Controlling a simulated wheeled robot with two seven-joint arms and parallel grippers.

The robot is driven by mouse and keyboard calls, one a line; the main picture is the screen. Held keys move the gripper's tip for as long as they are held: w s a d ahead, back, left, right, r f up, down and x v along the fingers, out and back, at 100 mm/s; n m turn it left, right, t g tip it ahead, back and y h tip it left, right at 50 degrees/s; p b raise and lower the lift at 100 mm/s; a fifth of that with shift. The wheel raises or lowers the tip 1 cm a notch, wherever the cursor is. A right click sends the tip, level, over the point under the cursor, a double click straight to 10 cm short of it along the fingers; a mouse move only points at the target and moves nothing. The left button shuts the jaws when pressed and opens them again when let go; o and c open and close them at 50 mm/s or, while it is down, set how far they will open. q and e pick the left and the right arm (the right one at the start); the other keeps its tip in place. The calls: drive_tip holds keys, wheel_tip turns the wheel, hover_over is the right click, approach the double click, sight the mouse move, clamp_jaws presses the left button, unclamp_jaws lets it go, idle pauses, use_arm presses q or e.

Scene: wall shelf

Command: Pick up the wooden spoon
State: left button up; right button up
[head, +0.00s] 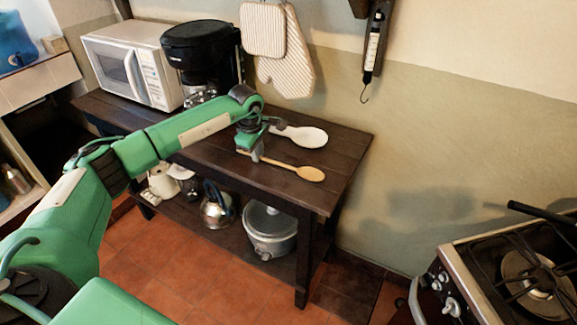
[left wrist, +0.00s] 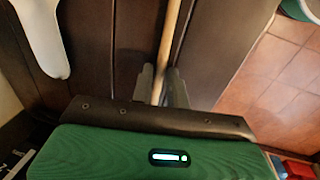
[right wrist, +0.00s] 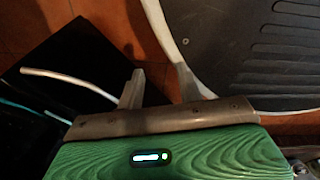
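The wooden spoon (head: 310,173) lies on the dark wooden table, its bowl toward the right and its handle running left. My left gripper (head: 256,154) is low over the tabletop at the handle. In the left wrist view the spoon's handle (left wrist: 170,40) passes between the two fingertips of my left gripper (left wrist: 161,75), which are close against it on both sides. The spoon's bowl is out of that view. My right gripper (right wrist: 158,72) is open and empty in the right wrist view, and it is out of the head view.
A white spoon-shaped object (head: 305,136) lies behind the wooden spoon, near the wall. A coffee maker (head: 203,50) and microwave (head: 128,65) stand at the table's left. A stove (head: 455,275) is at the lower right. The table's right end (head: 345,160) is clear.

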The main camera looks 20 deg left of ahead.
use_arm(q)
clamp_jaws()
drive_tip(key=shift+r, duration=0.15)
